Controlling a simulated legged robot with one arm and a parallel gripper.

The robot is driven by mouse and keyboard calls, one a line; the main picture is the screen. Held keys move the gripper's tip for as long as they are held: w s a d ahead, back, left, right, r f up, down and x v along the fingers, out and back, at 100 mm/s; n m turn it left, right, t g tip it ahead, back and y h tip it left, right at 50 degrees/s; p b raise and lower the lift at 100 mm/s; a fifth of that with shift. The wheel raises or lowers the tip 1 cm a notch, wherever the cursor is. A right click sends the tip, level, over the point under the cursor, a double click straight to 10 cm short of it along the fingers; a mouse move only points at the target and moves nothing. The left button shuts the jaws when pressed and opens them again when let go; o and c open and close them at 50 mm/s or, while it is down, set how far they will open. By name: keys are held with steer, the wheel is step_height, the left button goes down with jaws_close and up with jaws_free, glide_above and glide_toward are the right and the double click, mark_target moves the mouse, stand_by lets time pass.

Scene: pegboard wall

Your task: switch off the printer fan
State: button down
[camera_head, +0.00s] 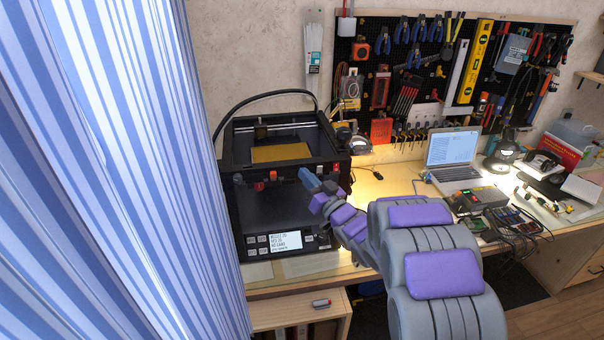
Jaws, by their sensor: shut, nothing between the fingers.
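The printer (232,160) is a black open-topped 3D printer on the bench at left centre, with a yellow plate (281,152) in its top. Its front bar carries several small parts, among them a red one (273,175). I cannot tell which part is the fan switch, or its position. A lit screen (287,241) with buttons beside it is low on the front. My gripper (312,183) is shut and empty at the right end of the front bar. I cannot tell whether it touches the printer. My arm hides part of the printer's right side.
A blue-and-white striped curtain (120,150) fills the left side, close to the printer. A laptop (453,155), a lamp (503,150) and electronics (480,198) stand on the bench to the right. A pegboard of tools (440,92) hangs behind. A marker (321,304) lies on a lower shelf.

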steer(key=shift+d, duration=0.15)
steer(key=s, duration=0.1)
steer(key=s+r, duration=0.1)
steer(key=s, duration=0.1)
steer(key=s+d+r+p, duration=0.1)
steer(key=shift+s, duration=0.25)
steer(key=shift+d, duration=0.15)
stand_by(0.3)
steer(key=d+f+m+g+h, duration=0.1)
steer(key=d+m+h, duration=0.2)
steer(key=d+h, duration=0.65)
steer(key=s+d+f+m+g+h, duration=0.2)
steer(key=s+d+g+h, duration=0.3)
steer(key=s+d, duration=0.6)
steer(key=s+a+m+g, duration=0.1)
steer(key=s+g, duration=1)
steer(key=s, duration=2.6)
steer(key=shift+s+a+f+y, duration=0.3)
steer(key=shift+a+y, duration=0.15)
steer(key=shift+a, duration=0.4)
